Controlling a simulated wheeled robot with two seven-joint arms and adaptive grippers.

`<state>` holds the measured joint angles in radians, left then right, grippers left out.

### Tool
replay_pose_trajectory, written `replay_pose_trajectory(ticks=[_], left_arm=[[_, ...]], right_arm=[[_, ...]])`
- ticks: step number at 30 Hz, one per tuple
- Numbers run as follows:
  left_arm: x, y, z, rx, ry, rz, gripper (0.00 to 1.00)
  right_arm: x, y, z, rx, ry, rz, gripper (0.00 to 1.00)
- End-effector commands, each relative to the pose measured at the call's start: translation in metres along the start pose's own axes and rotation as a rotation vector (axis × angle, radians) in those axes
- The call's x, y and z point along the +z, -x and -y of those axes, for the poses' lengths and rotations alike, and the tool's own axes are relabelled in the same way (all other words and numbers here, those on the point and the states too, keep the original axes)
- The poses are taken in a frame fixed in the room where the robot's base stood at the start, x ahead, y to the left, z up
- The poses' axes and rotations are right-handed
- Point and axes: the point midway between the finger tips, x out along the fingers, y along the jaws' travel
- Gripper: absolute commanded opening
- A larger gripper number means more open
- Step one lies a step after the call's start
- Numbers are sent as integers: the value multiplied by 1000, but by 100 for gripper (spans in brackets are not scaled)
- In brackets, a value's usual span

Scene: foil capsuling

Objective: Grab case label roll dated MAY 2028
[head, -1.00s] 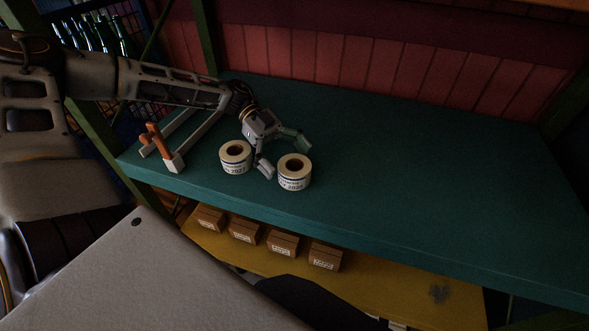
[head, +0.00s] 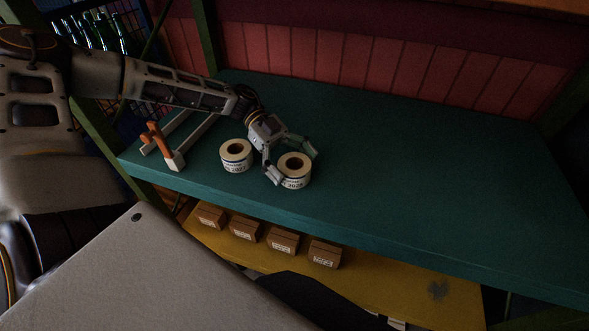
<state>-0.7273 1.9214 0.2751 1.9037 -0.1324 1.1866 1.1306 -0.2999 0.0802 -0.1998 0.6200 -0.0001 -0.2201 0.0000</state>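Two white label rolls stand on the teal shelf (head: 420,200). The right roll (head: 296,173) has print ending in 2028; its month is too small to read for sure. The left roll (head: 236,156) has print that seems to end in 2027. My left gripper (head: 294,163) is open, with its fingers on either side of the right roll, one at its front left and one behind it. I cannot tell whether the fingers touch it. My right gripper is not in view.
A grey frame with an orange part (head: 160,145) stands left of the rolls. Several small labelled cartons (head: 283,242) sit on the yellow lower shelf (head: 400,285). Green bottles (head: 100,35) are in a crate at the back left. The teal shelf is clear to the right.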

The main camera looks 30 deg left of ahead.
Motion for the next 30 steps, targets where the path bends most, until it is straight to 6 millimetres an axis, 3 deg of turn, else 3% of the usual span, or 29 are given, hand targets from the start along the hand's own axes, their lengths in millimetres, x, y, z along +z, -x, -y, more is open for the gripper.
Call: replay_pose_trajectory(ticks=[2, 9, 30], left_arm=[[0, 0, 0, 0, 0, 0, 72], [0, 0, 0, 0, 0, 0, 42], [-12, 9, -2, -4, 0, -1, 41]], right_arm=[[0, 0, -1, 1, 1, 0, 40], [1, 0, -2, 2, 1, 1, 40], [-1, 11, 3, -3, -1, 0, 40]])
